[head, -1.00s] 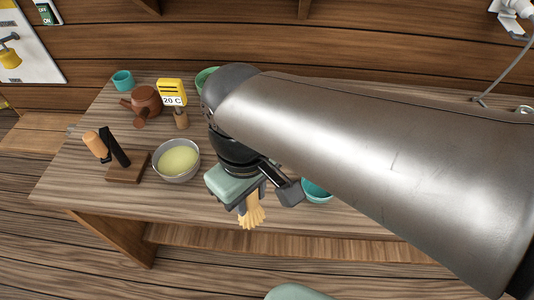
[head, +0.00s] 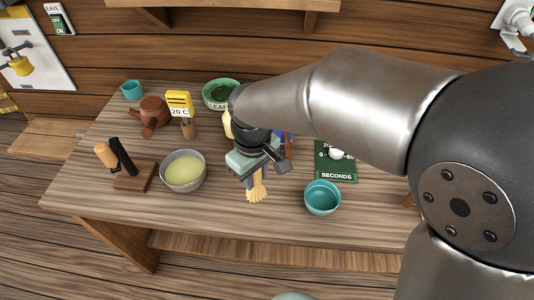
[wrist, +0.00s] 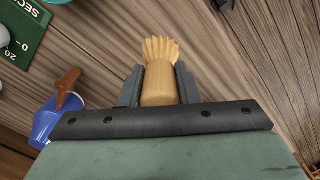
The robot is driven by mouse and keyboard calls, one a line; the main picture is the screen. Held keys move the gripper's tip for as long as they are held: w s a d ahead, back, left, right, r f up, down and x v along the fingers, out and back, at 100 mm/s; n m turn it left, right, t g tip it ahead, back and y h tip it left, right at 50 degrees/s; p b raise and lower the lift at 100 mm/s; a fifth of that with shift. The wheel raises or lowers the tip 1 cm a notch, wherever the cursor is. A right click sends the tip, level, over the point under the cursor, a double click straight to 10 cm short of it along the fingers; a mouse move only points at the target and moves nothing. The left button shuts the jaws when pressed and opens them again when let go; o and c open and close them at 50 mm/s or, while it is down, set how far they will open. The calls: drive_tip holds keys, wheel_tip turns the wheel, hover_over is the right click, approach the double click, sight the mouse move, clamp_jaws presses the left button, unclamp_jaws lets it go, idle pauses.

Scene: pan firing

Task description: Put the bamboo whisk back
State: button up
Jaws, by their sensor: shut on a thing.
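The bamboo whisk (head: 257,188) is pale wood with splayed tines that point toward the table's front edge. My gripper (head: 252,176) is shut on its handle. In the wrist view the whisk (wrist: 160,72) sits between the two dark fingers of my gripper (wrist: 159,88), tines pointing away from the palm. The whisk is over the wooden table, between the grey bowl and the teal bowl; I cannot tell its height. A small dark stand with a wooden base (head: 136,176) is at the left, with an orange-tan handled item (head: 106,155) leaning by it. I cannot tell which thing is the whisk's holder.
A grey bowl of pale yellow-green content (head: 184,171) is left of my gripper, a teal bowl (head: 322,197) right. A green SECONDS board (head: 336,163), brown teapot (head: 153,112), yellow 20 C sign (head: 180,105), teal cup (head: 132,90) and green LEAF bowl (head: 220,94) stand behind. A blue item (wrist: 58,118) is near my gripper.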

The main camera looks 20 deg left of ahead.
sight(256, 182)
drive_tip(key=f, duration=0.2)
drive_tip(key=w+f, duration=0.1)
drive_tip(key=shift+w+a+f+p, duration=0.1)
drive_tip(key=shift+a+f+p, duration=0.2)
drive_tip(key=shift+f+p, duration=0.05)
drive_tip(key=shift+f, duration=0.25)
drive_tip(key=shift+f+b, duration=0.3)
drive_tip(key=o, duration=1)
drive_tip(key=shift+r, duration=0.1)
drive_tip(key=shift+c, duration=0.2)
